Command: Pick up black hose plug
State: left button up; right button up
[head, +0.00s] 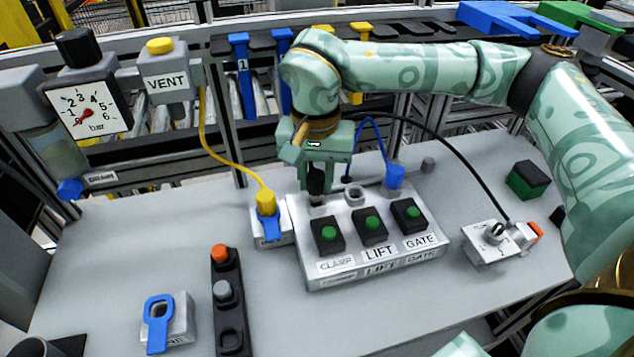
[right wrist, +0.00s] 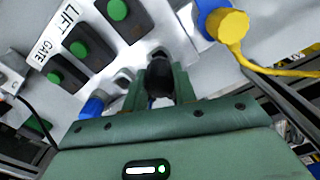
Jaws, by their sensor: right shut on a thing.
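The black hose plug (head: 316,181) is upright between the fingers of my right gripper (head: 318,178), at the back left of the grey control box (head: 352,283), behind the CLAMP button. My right gripper is shut on it. The plug also shows as a dark cylinder between the fingers in the right wrist view (right wrist: 160,78). Its lower end is at the box top; I cannot tell whether it sits in a socket or is clear of it. My left gripper is not in view.
A yellow plug (head: 266,202) with its hose stands just left of the box. A blue plug (head: 394,177) stands at its back right. A grey selector block (head: 491,245) with a black hose lies to the right. The front right table surface is clear.

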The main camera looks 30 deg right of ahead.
pick_arm(q)
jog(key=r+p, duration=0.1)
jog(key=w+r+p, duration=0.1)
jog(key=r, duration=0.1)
jog(key=shift+p, duration=0.35)
pick_arm(e)
jog(key=s+a+r, duration=0.8)
jog(key=s+r, duration=0.2)
jog(key=s, duration=0.1)
jog(key=shift+s+r, duration=0.25)
jog(key=shift+r, duration=0.05)
jog(key=shift+a, duration=0.1)
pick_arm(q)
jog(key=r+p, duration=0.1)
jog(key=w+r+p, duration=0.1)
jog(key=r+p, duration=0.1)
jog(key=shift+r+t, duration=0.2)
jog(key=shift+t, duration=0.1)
pick_arm(e)
notch_tip(320, 180, up, 5)
jog(key=shift+r, duration=0.1)
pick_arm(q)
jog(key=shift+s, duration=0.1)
